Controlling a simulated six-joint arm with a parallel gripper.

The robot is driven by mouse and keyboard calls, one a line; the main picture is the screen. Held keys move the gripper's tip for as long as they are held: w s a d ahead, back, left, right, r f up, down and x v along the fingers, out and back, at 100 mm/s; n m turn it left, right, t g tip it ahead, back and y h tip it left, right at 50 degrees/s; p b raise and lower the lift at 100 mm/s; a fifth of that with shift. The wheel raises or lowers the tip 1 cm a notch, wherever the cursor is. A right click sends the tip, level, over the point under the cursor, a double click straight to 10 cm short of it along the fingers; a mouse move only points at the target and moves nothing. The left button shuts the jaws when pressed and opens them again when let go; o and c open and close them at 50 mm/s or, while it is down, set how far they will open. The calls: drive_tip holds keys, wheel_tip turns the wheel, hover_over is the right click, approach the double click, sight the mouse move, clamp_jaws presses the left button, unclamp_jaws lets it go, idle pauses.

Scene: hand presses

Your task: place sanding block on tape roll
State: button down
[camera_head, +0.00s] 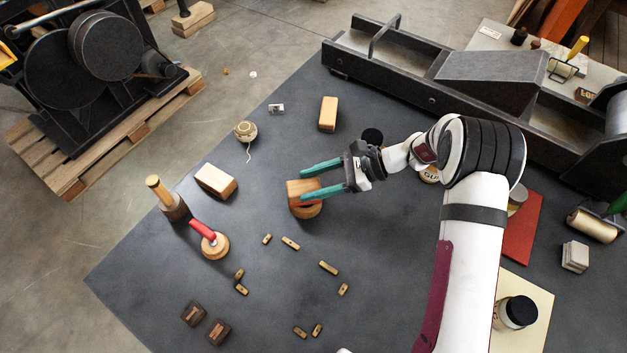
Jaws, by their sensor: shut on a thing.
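The sanding block (297,187), an orange-brown wooden block, is between the teal fingers of my gripper (303,187) near the middle of the table. My gripper is shut on it, one finger along each side. The tape roll (308,211) appears to be the round tan piece directly below the block in the picture. The block covers most of its top. From this view I cannot tell whether the block touches the roll or hovers just over it.
Wooden blocks (328,114) (215,181) lie behind and to the left. A twine ball (245,131), a red-handled round tool (209,240) and a wooden-handled tool (167,197) stand at the left. Several small brass pieces (290,243) lie in front. A long metal press (430,85) is behind.

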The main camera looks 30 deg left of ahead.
drive_tip(key=shift+f, duration=0.1)
drive_tip(key=shift+c, duration=1)
unclamp_jaws()
drive_tip(key=v, duration=1.1)
drive_tip(key=s+d+r+n+t+h, duration=0.1)
drive_tip(key=s+d+r+h, duration=0.1)
drive_tip(key=d+r, duration=0.4)
drive_tip(key=s+d+r+n+t+h, duration=0.2)
drive_tip(key=s+d+t+h, duration=0.1)
drive_tip(key=s+d, duration=0.4)
drive_tip(key=s+d+r+n+t+h, duration=0.1)
drive_tip(key=s+d+r+t+h, duration=0.1)
drive_tip(key=s+d, duration=0.6)
drive_tip(key=s+t+h, duration=0.1)
drive_tip(key=s, duration=0.5)
drive_tip(key=shift+d+r+n, duration=0.2)
drive_tip(key=shift+d+n, duration=0.05)
drive_tip(key=shift+n, duration=0.15)
